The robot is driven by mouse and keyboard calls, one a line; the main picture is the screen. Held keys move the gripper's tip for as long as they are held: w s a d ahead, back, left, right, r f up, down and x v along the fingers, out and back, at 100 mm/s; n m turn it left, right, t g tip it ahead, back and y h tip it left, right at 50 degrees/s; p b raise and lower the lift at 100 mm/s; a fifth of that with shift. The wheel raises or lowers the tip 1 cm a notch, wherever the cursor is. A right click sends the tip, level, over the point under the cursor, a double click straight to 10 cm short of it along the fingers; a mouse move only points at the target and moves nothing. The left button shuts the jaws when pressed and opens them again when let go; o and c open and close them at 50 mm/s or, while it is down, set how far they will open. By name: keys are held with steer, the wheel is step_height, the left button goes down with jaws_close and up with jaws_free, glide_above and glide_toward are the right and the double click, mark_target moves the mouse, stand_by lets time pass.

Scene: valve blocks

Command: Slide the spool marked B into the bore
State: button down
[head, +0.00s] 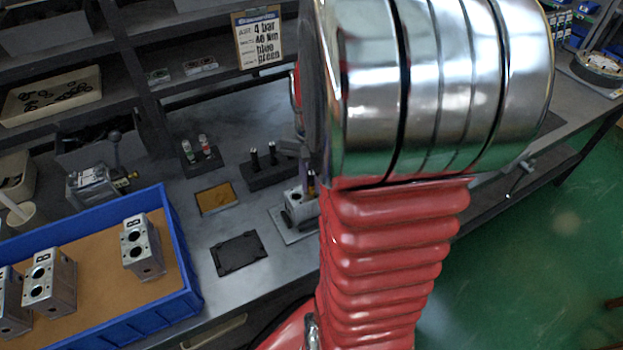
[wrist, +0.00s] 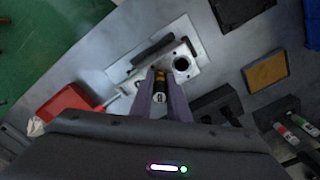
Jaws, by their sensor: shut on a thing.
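The valve block (wrist: 171,62) is a light metal block on a pale plate in the wrist view; one dark bore (wrist: 181,65) shows open on its right. My gripper (wrist: 161,101) is shut on a dark spool with gold bands (wrist: 160,77). The spool's far end is over the left part of the block, where a second bore would be; I cannot tell whether it has entered. The mark on the spool's near end is too small to read. In the head view the block (head: 298,207) is partly hidden by my arm, which covers most of the gripper.
A dark stand (head: 268,172) with two black spools is close beside the block. A stand with red and green capped bottles (head: 203,155), a brown pad (head: 215,198) and a black tray (head: 238,254) are nearby. A blue crate (head: 178,240) holds several metal blocks.

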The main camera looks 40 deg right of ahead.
steer(key=shift+f, duration=0.2)
steer(key=c, duration=1.6)
jaws_free()
steer(key=shift+r, duration=0.1)
step_height(320, 180, up, 14)
steer(key=shift+f, duration=0.25)
steer(key=shift+a+f+n, duration=0.15)
steer(key=shift+f+n, duration=0.65)
steer(key=shift+f, duration=0.05)
steer(key=s+a+r+n+t, duration=0.1)
steer(key=a+n+t, duration=0.1)
steer(key=a, duration=0.5)
steer(key=s+a+n+t, duration=0.1)
steer(key=a+n, duration=0.3)
steer(key=a, duration=0.4)
steer(key=s+a+r+n+t, duration=0.1)
steer(key=a+n, duration=0.3)
steer(key=a, duration=0.4)
steer(key=shift+s+r+t, duration=0.35)
steer(key=shift+t, duration=0.45)
